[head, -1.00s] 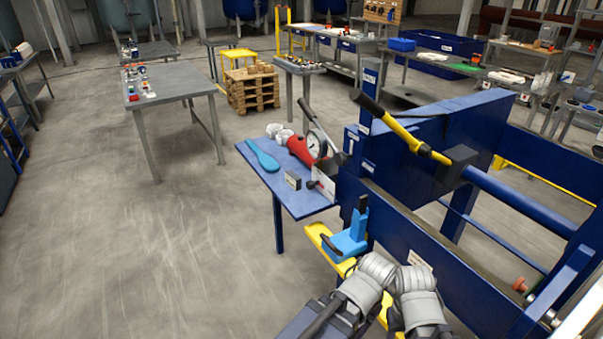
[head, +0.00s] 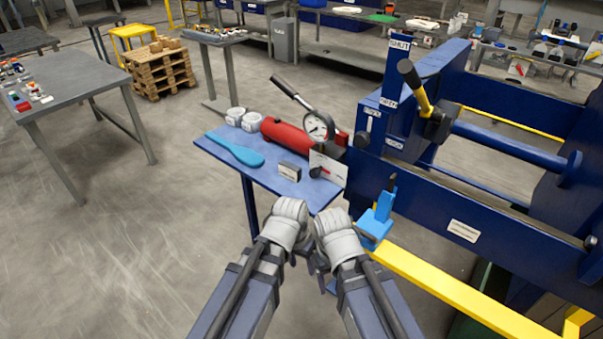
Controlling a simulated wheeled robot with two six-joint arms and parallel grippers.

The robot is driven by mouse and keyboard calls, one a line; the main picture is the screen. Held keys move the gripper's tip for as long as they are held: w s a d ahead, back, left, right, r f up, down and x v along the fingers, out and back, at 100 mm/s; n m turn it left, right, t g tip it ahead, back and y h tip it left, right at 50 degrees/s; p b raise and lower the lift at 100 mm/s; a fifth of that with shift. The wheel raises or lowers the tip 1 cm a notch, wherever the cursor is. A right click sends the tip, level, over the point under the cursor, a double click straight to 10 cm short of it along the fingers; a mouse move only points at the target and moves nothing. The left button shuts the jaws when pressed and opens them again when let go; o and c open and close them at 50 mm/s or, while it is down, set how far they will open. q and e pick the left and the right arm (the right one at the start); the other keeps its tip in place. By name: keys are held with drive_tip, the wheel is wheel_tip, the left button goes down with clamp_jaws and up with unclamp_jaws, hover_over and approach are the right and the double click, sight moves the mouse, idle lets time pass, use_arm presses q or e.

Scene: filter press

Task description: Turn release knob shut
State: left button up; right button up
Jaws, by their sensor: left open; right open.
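A red hand pump (head: 287,135) with a raised black lever (head: 293,94) and a round gauge (head: 317,125) sits on a small blue side table (head: 214,149). A small dark knob (head: 315,172) shows low on the pale plate (head: 330,168) at the pump's right end; it looks like the release knob, but its setting is too small to read. My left gripper (head: 293,257) and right gripper (head: 323,268) hang close together in front of the table's near edge, apart from the knob. Both are open and look empty, their fingers mostly hidden by my wrists.
A blue scoop (head: 235,150), white rolls (head: 243,119) and a small grey box (head: 290,170) share the side table. The blue press frame (head: 470,192) with a yellow-and-black handle (head: 416,88), a light blue bracket (head: 376,222) and a yellow rail (head: 450,290) bounds the right.

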use_arm(q)
drive_tip(key=w+d+t+h+b, duration=0.1)
drive_tip(key=w+h, duration=0.1)
drive_tip(key=w, duration=0.4)
drive_tip(key=w+d+m+t+h+b, duration=0.1)
drive_tip(key=w+t+b, duration=0.1)
drive_tip(key=w, duration=0.4)
drive_tip(key=w+d+m+t+h+b, duration=0.1)
drive_tip(key=w+h, duration=0.1)
drive_tip(key=w, duration=0.3)
drive_tip(key=shift+w+d+t+h, duration=0.15)
drive_tip(key=shift+w+t+h, duration=0.15)
drive_tip(key=shift+w+t, duration=0.1)
drive_tip(key=t+h+b, duration=0.1)
drive_tip(key=t+b, duration=0.2)
drive_tip(key=t, duration=0.2)
approach(312, 173)
drive_tip(key=shift+w+d+f, duration=0.95)
drive_tip(key=shift+d+f, duration=0.1)
drive_tip(key=shift+d, duration=0.1)
drive_tip(key=shift+w+a+r, duration=0.25)
drive_tip(key=shift+r, duration=0.05)
drive_tip(key=shift+b+x, duration=1.5)
drive_tip(key=shift+x, duration=2.45)
drive_tip(key=shift+r, duration=0.1)
use_arm(e)
wheel_tip(312, 173, down, 11)
drive_tip(key=shift+a+f, duration=0.15)
use_arm(q)
clamp_jaws()
